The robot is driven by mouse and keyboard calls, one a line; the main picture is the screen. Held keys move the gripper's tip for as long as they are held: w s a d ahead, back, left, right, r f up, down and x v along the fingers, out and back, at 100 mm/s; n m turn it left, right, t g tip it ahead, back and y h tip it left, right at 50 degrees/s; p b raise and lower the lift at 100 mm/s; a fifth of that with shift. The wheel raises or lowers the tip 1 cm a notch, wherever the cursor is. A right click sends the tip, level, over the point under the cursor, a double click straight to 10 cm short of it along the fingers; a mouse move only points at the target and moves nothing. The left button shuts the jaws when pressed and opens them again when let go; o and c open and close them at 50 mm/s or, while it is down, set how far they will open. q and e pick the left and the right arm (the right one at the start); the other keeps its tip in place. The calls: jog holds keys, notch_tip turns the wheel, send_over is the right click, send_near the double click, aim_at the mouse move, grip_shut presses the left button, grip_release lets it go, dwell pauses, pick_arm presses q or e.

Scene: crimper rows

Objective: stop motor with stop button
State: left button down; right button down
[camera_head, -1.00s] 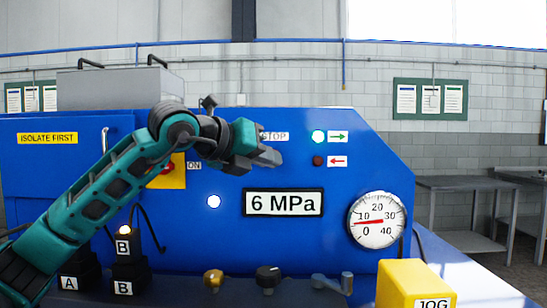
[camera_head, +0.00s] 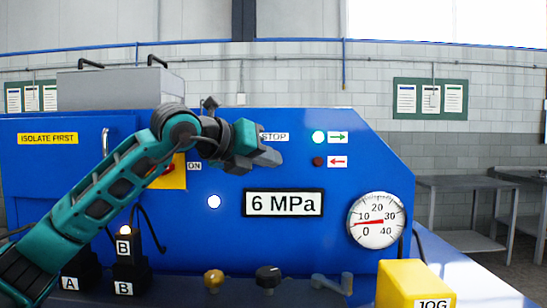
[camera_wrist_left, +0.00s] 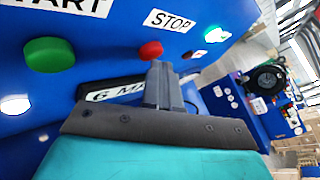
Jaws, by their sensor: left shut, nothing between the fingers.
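The stop button is a red round knob (camera_wrist_left: 151,50) beside the STOP label (camera_wrist_left: 168,21) in the left wrist view. In the head view the STOP label (camera_head: 275,137) shows partly, and the button is hidden behind my left gripper. My left gripper (camera_head: 273,157) is shut and empty, in front of the blue panel. In the left wrist view its fingertips (camera_wrist_left: 161,68) point toward the panel, just below the red button in the picture; I cannot tell if they touch it. A green start button (camera_wrist_left: 49,54) is at the left. My right gripper is not in view.
The blue machine panel (camera_head: 230,225) carries a 6 MPa sign (camera_head: 284,203), a pressure gauge (camera_head: 377,220) and a lit green lamp (camera_head: 319,137). Knobs (camera_head: 268,276) line the front ledge. A yellow JOG box (camera_head: 410,283) stands at the lower right.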

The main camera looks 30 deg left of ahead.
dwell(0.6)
pick_arm(q)
jog(key=shift+s+d+b, duration=0.35)
jog(key=shift+s+b, duration=0.1)
jog(key=shift+s, duration=0.25)
jog(key=shift+s, duration=0.1)
jog(key=shift+s+d+b, duration=0.35)
jog(key=shift+s, duration=0.35)
jog(key=shift+s+d+b, duration=0.3)
jog(key=shift+s+d, duration=0.05)
jog(key=shift+s, duration=0.4)
jog(key=shift+s+d+b, duration=0.35)
jog(key=shift+s, duration=0.35)
